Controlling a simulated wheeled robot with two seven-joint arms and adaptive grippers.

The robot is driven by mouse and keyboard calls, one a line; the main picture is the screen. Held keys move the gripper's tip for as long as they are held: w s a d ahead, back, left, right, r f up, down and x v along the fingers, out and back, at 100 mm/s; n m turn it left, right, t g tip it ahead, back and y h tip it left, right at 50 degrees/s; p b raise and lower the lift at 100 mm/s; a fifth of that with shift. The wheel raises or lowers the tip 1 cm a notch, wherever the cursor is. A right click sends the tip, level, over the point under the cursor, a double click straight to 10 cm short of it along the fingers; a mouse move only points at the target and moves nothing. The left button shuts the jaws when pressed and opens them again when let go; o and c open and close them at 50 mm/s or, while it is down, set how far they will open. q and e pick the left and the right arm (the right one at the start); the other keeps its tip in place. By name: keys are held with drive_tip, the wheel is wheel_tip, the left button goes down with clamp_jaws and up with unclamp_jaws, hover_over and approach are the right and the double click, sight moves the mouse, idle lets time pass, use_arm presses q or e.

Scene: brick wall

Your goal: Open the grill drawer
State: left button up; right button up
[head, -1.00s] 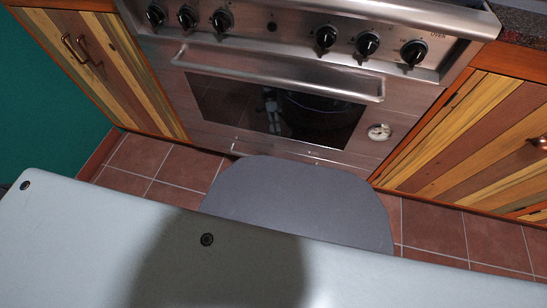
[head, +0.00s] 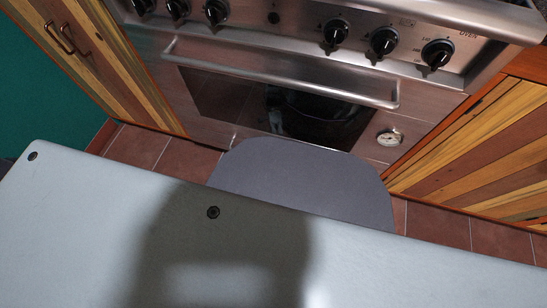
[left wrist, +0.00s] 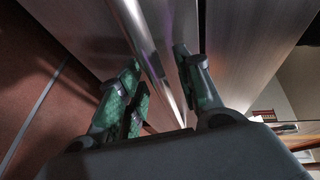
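The stainless oven front has a long bar handle (head: 280,72) above a dark window (head: 275,105). The panel below the window is mostly hidden behind my own body in the head view, so a lower drawer cannot be made out there. My left gripper (left wrist: 157,62) shows only in the left wrist view. Its green-padded fingers are open, one side on each side of a shiny metal bar (left wrist: 143,45) close to the tiled floor. Gaps show between the fingertips and the bar. Which handle this bar is cannot be told for sure. My right gripper is in no view.
Several black knobs (head: 336,34) line the stove panel. Striped wooden cabinets stand at the left (head: 100,60) and right (head: 480,150). A narrow strip of red tile floor (head: 170,160) lies between my base and the cabinets.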

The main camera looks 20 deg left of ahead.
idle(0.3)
use_arm(q)
clamp_jaws()
idle(0.4)
